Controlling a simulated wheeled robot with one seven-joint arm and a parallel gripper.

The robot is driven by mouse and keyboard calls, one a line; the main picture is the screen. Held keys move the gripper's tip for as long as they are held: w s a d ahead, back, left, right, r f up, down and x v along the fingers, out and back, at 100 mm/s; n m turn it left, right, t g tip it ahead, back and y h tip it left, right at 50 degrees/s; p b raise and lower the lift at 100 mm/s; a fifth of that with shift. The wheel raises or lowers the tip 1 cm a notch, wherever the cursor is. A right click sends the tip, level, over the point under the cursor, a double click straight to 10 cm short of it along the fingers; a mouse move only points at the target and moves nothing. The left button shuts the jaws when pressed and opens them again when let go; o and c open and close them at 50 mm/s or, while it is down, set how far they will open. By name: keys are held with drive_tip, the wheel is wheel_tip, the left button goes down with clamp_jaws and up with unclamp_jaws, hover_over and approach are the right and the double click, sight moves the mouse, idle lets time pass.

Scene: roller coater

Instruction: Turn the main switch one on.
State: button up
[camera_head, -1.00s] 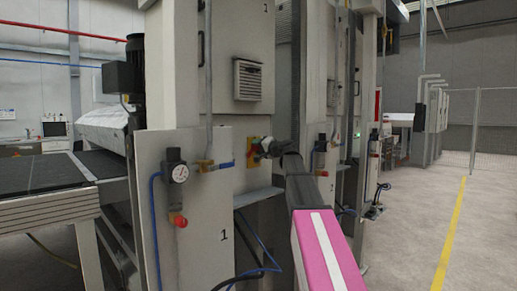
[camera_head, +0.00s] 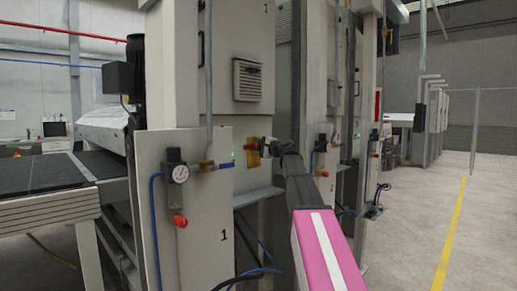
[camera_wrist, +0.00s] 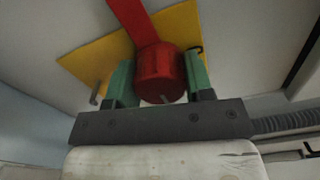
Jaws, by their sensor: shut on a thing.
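The main switch one is a red rotary knob (camera_wrist: 158,72) with a red bar rising to the upper left, on a yellow plate (camera_wrist: 85,55). My gripper (camera_wrist: 160,80) has its green fingers shut on the red knob, one on each side, in the wrist view. In the head view my gripper (camera_head: 263,147) reaches the yellow switch plate (camera_head: 254,160) on the grey machine panel marked 1, and partly hides the switch. A small red part shows beside the gripper there. A small green light (camera_head: 232,153) glows left of the switch.
A pressure gauge (camera_head: 180,173) with a red knob below it is on the panel to the left. A grey ledge (camera_head: 258,197) and hanging blue hoses lie below the switch. A conveyor (camera_head: 50,172) stands at far left. The floor at right is clear.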

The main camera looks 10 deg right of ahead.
drive_tip(key=shift+m, duration=0.3)
drive_tip(key=o, duration=0.9)
drive_tip(key=v, duration=1.1)
